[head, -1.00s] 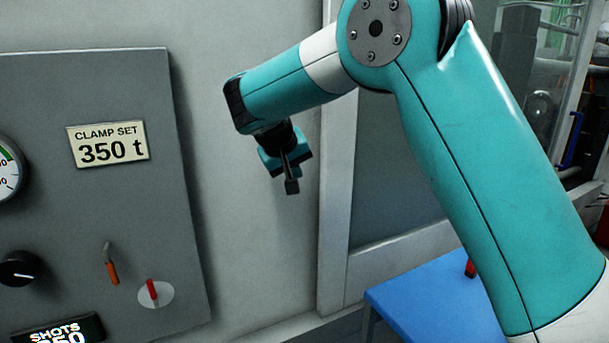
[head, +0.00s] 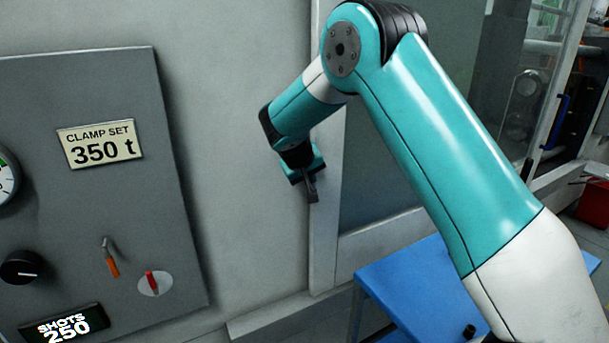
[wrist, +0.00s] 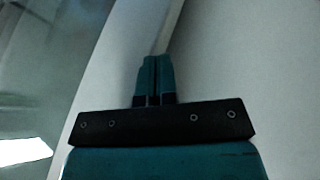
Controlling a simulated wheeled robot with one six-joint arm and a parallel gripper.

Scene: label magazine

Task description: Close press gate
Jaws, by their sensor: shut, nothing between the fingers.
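The press gate (head: 548,95) appears to be the glazed, light-framed panel at the upper right of the head view, partly behind my arm. A blue upright handle (head: 559,122) is on it. Machinery shows through and beside the glass, so there appears to be an opening at the right. My gripper (head: 312,196) is shut and empty, pointing down in front of the pale frame post left of the dark window, well left of the handle. In the wrist view my shut fingers (wrist: 154,68) point toward a pale wall edge; the handle is not seen there.
A grey control panel (head: 190,235) with a "CLAMP SET 350 t" label (head: 101,142), knobs and a "SHOTS 250" display (head: 65,328) is on the left. A blue table (head: 400,285) stands low under my arm. A red container (head: 595,200) is at the far right.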

